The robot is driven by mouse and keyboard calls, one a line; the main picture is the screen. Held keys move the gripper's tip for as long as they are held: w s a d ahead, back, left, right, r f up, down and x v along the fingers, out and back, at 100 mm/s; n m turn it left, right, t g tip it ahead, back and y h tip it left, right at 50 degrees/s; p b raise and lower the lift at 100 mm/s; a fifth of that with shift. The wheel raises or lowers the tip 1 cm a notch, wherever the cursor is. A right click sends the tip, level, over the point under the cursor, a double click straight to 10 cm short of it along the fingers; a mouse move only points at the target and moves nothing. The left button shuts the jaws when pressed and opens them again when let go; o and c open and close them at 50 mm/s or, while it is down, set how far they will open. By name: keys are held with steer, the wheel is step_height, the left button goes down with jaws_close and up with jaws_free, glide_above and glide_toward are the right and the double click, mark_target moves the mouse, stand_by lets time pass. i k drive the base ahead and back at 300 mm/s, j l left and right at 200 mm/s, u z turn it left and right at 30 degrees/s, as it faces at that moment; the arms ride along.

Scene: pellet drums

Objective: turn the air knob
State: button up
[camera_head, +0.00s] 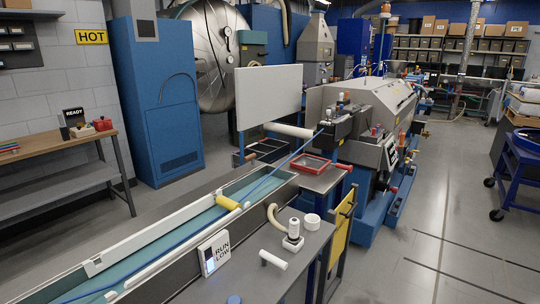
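I cannot tell for certain which part is the air knob. A small white upright fitting with a dark band (293,235) stands on the grey bench top (262,284) beside the water trough. A beige curved hose (273,215) is just left of it. A short white cylinder (273,260) sticks out over the bench in front of it. A small blue round cap (234,299) shows at the bottom edge of the picture. My gripper is not in view.
A long water trough (150,234) with a blue strand and yellow roller (228,203) runs beside the bench. A white roll (312,220) and red-rimmed tray (308,165) are nearby. Grey floor at right is open.

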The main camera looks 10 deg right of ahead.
mark_target(251, 156)
steer(key=i+l, duration=0.15)
steer(key=l, duration=0.35)
steer(key=i+l, duration=0.15)
steer(key=l, duration=0.3)
steer(key=i+l+u, duration=0.1)
steer(key=l, duration=0.4)
steer(key=i+l, duration=0.15)
steer(key=l, duration=0.35)
steer(key=i+l, duration=0.15)
steer(key=l, duration=0.35)
steer(key=i+l, duration=0.1)
steer(key=l, duration=0.35)
steer(key=i+l+u, duration=0.1)
steer(key=l, duration=0.4)
steer(key=i+l, duration=0.15)
steer(key=l, duration=0.35)
